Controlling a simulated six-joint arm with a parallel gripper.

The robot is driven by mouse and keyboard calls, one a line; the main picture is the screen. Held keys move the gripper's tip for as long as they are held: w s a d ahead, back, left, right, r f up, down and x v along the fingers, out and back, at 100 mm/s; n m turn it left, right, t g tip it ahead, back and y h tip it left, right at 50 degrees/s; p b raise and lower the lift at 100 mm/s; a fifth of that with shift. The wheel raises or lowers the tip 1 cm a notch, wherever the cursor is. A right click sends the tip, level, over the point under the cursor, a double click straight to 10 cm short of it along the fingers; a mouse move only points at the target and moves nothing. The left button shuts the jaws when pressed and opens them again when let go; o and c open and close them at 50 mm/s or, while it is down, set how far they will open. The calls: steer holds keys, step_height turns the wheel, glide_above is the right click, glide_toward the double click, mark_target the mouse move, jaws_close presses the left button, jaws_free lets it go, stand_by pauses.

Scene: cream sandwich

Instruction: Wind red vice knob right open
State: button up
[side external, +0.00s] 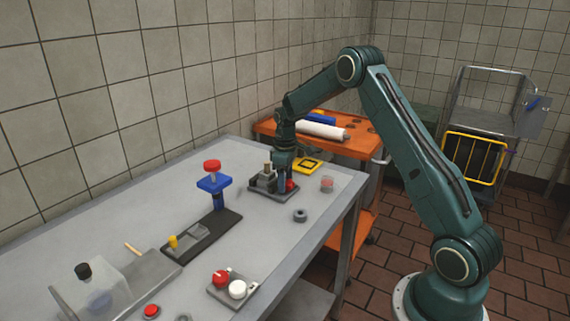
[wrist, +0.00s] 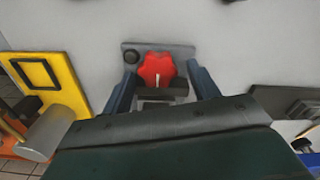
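The red vice knob (wrist: 157,68) is a lobed red handle with a short white mark. It sits at the end of a small dark vice on a grey base plate (wrist: 185,50). In the side external view the vice base (side external: 262,190) is near the far end of the table, and the red knob (side external: 291,186) is partly hidden by my gripper. My gripper (wrist: 162,82) is pointed down with its blue fingers apart, one on each side of the knob. Gaps show between the fingers and the knob. The vice jaws are mostly hidden in the wrist view.
A blue press with a red top (side external: 213,182) stands left of the vice. A dark ring (side external: 300,215) and a translucent reddish piece (side external: 327,184) lie to the right. A panel with red and white knobs (side external: 236,291) is at the front.

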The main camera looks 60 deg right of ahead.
mark_target(287, 182)
steer(key=shift+w+d+m, duration=0.1)
steer(key=shift+d+m, duration=0.05)
steer(key=shift+m, duration=0.15)
steer(key=shift+m, duration=1.6)
steer(key=shift+r, duration=0.4)
step_height(287, 182, up, 13)
steer(key=m, duration=0.2)
steer(key=shift+s, duration=0.4)
steer(key=shift+r+m, duration=0.1)
steer(key=shift+m, duration=0.2)
